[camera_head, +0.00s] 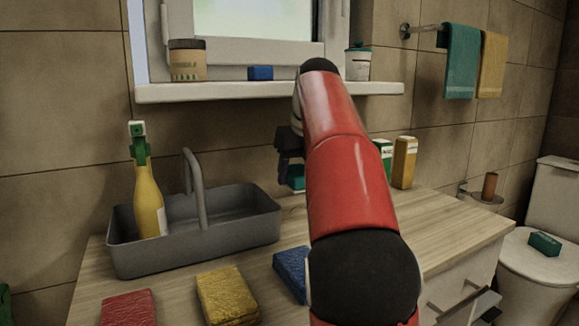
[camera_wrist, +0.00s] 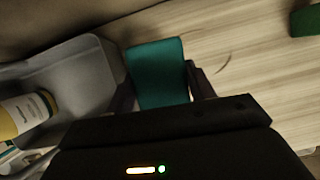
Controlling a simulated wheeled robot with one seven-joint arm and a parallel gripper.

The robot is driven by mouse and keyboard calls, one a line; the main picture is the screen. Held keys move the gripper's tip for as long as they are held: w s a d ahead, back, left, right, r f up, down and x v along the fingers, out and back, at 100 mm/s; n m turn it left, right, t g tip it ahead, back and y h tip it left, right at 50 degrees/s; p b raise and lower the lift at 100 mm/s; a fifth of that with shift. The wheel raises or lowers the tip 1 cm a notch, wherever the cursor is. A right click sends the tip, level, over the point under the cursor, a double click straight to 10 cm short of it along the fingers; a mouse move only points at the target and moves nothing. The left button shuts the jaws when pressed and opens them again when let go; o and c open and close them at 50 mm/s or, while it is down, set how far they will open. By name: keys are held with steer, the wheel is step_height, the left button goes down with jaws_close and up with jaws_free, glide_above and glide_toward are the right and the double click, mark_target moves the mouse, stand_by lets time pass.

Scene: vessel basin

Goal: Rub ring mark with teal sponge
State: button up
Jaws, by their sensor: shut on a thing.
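My gripper (camera_head: 287,158) is shut on the teal sponge (camera_head: 297,178), behind my red arm and to the right of the grey caddy. In the wrist view my gripper (camera_wrist: 160,88) has one finger on each side of the teal sponge (camera_wrist: 157,66). The ring mark (camera_wrist: 223,63) shows as a thin dark arc on the pale wooden counter (camera_wrist: 252,75), just right of the sponge. The rest of the mark is not clear. I cannot tell whether the sponge touches the counter. My arm hides the mark in the head view.
The grey caddy (camera_head: 250,225) with a yellow spray bottle (camera_head: 148,200) stands close left of my gripper. Red (camera_head: 128,307), yellow (camera_head: 227,295) and blue (camera_head: 291,270) sponges lie in front. Cartons (camera_head: 404,162) stand behind my arm. The counter's right part is clear.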

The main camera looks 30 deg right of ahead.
steer(key=shift+w, duration=0.4)
steer(key=shift+f, duration=0.75)
steer(key=b, duration=0.3)
glide_above(294, 213)
steer(key=s, duration=0.2)
steer(key=shift+w+a+f, duration=0.1)
steer(key=shift+w+f, duration=0.05)
steer(key=shift+f, duration=1)
steer(key=shift+w+f, duration=0.1)
steer(key=shift+f, duration=1)
steer(key=shift+f+b, duration=0.7)
steer(key=shift+f, duration=0.3)
